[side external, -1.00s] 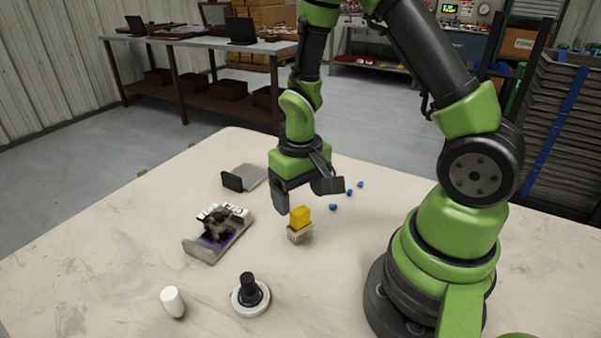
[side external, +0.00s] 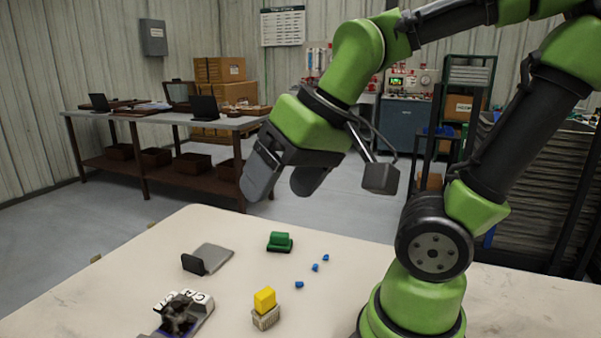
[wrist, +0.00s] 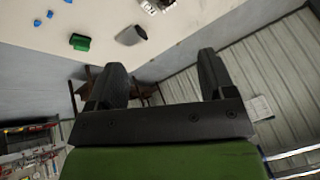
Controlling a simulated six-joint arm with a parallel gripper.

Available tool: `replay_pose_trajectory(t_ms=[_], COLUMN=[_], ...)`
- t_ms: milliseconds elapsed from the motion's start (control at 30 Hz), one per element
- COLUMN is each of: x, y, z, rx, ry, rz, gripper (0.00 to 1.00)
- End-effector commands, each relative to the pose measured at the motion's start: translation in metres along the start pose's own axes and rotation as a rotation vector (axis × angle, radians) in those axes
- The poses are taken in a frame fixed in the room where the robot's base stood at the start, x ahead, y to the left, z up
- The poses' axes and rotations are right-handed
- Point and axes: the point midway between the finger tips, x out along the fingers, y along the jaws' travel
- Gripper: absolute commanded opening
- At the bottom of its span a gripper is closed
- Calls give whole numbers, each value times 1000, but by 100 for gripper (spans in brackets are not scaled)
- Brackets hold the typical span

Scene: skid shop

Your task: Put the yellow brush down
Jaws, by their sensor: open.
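The yellow brush (side external: 265,301) stands on the table with its pale bristle block down and its yellow handle up. My gripper (side external: 278,190) is raised well above the table, to the upper left of my arm's base, and is clear of the brush. Its two dark fingers are apart with nothing between them. In the wrist view my gripper (wrist: 160,78) also shows spread, empty fingers. The brush is not in the wrist view.
A green brush-like block (side external: 280,242), several small blue pieces (side external: 315,267), a grey dustpan-like piece (side external: 208,259) and a tray with dark and white items (side external: 185,314) lie on the pale table (side external: 350,290). Space around the brush is clear.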

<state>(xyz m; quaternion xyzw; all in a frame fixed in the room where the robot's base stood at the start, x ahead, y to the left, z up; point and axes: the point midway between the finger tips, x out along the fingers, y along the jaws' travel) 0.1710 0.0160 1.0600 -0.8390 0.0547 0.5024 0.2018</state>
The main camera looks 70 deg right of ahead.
Motion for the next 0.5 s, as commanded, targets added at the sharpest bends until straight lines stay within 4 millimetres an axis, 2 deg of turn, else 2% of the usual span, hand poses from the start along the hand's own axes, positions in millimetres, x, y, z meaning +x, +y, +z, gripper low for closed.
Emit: replay_pose_trajectory(t_ms=[100, 200, 500], x=[-19, -25, -27], y=[-5, -7, -7], z=[12, 18, 21], rx=[-10, -14, -15], ry=[60, 80, 86], rz=[-62, -87, -96], gripper=[76, 76, 76])
